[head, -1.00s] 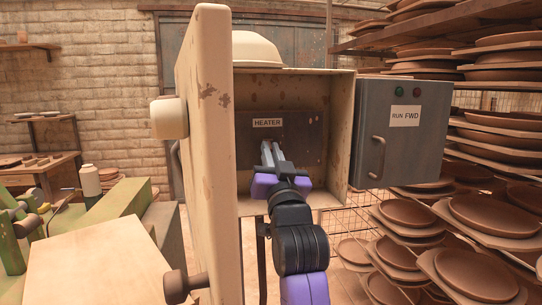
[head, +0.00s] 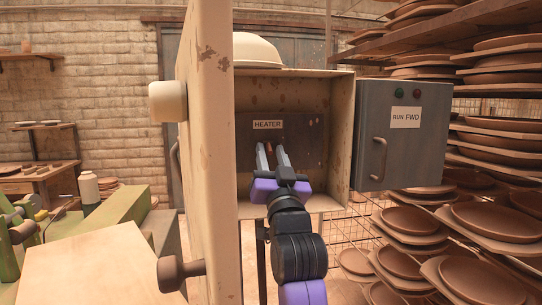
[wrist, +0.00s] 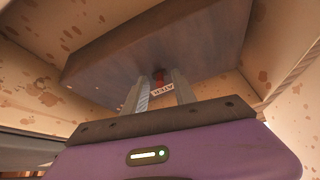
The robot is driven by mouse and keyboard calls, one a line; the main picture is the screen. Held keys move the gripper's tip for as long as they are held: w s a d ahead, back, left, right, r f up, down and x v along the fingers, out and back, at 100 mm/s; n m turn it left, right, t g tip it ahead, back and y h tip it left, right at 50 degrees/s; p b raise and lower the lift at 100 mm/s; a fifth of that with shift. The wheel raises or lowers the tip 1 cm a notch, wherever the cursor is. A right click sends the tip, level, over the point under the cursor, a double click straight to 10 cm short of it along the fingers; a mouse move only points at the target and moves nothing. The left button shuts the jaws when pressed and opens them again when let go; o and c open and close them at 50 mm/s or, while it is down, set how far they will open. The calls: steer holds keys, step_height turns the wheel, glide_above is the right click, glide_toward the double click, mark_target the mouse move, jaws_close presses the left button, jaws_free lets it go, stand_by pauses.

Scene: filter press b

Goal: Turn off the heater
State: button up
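The heater box (head: 343,130) is an open, rust-spotted cream cabinet with a dark panel (head: 305,130) inside. A white HEATER label (head: 267,124) is on the panel; part of it shows between my fingers in the wrist view (wrist: 161,89). A small red switch part (head: 269,147) is just below the label; it also shows in the wrist view (wrist: 158,75). My gripper (head: 270,148) is inside the box, its two fingers apart, with the red part seen between their tips. I cannot tell whether either finger touches it.
The box's open door (head: 212,150) stands close on the left of my arm. A grey RUN FWD box (head: 400,140) with a handle is on the right. Racks of brown plates (head: 490,220) fill the far right. A green machine (head: 115,210) stands at left.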

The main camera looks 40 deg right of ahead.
steer(key=shift+s+f, duration=0.1)
steer(key=b+v, duration=0.2)
steer(key=v, duration=0.5)
steer(key=shift+s+a+b, duration=0.2)
steer(key=shift+s+b, duration=0.05)
steer(key=shift+b, duration=0.05)
